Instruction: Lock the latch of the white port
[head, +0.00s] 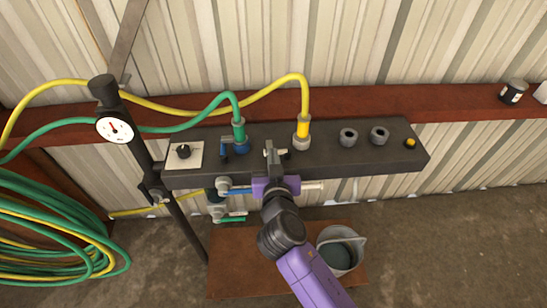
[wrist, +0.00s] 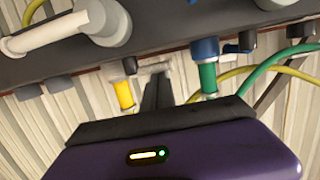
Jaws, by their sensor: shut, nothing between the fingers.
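The white port (head: 301,144) is on the front half of the dark panel, with a yellow hose plug (head: 303,128) seated in it. The yellow plug also shows in the wrist view (wrist: 123,95). A small pale latch piece (wrist: 155,68) shows beside it, just beyond my fingertips; in the head view it is mostly hidden by my gripper. My gripper (head: 271,153) is shut and empty, just left of the white port in the head view. Its dark fingers (wrist: 155,88) point at the pale piece; whether they touch it I cannot tell.
A blue port (head: 240,147) with a green hose stands left. Two empty ports (head: 363,136) and a yellow button (head: 410,142) are right. A white lever (head: 307,185) sticks out below the panel. A bucket (head: 340,249) stands on the floor. A gauge (head: 115,129) is at left.

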